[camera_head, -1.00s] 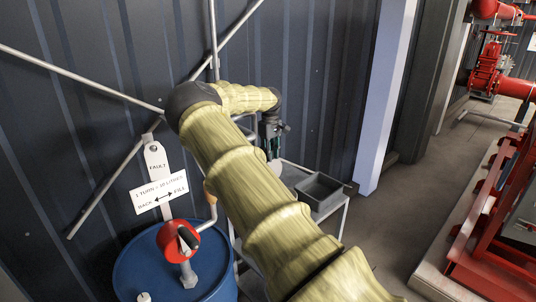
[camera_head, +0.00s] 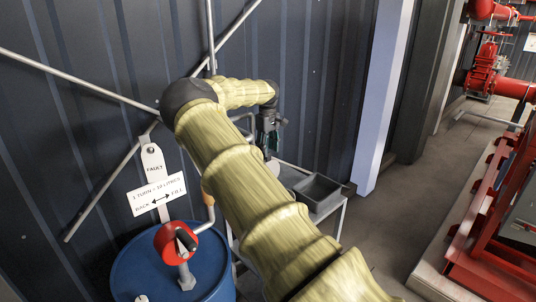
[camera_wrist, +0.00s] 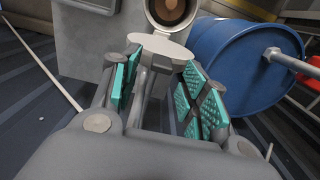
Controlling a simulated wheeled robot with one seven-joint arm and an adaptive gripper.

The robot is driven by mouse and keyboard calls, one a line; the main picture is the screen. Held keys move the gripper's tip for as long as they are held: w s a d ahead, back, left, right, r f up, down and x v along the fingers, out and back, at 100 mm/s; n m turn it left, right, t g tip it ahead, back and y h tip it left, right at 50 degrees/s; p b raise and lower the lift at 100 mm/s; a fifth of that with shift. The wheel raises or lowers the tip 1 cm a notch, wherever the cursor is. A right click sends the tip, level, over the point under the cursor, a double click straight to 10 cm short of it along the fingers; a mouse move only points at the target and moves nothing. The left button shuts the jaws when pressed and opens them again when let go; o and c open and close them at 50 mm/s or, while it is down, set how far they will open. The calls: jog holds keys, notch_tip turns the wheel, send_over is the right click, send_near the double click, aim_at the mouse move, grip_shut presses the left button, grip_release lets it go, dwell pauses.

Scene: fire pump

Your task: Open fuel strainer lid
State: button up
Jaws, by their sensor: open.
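In the wrist view, a round opening (camera_wrist: 172,9) with a pale rim and a brown inside shows at the top, on a grey box. It looks like the fuel strainer, standing open. A pale oval plate (camera_wrist: 160,46), probably its lid, lies just below the opening, across the front of my fingertips. My gripper (camera_wrist: 160,64) is open, with teal pads on either side of a grey stem behind the plate. I cannot tell whether the fingers touch the plate. In the head view my gripper (camera_head: 268,142) is small and partly hidden, and the strainer cannot be made out.
A blue drum (camera_head: 160,270) with a red-faced hand pump (camera_head: 176,240) stands beside my arm; the drum (camera_wrist: 240,65) is close on the right in the wrist view. A cart with a grey tray (camera_head: 317,193) stands below my gripper. Red pump equipment (camera_head: 490,210) is at right; the floor between is clear.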

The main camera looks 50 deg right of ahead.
notch_tip(320, 180, up, 9)
jog(key=shift+f, duration=0.15)
jog(key=shift+f, duration=0.15)
dwell(0.6)
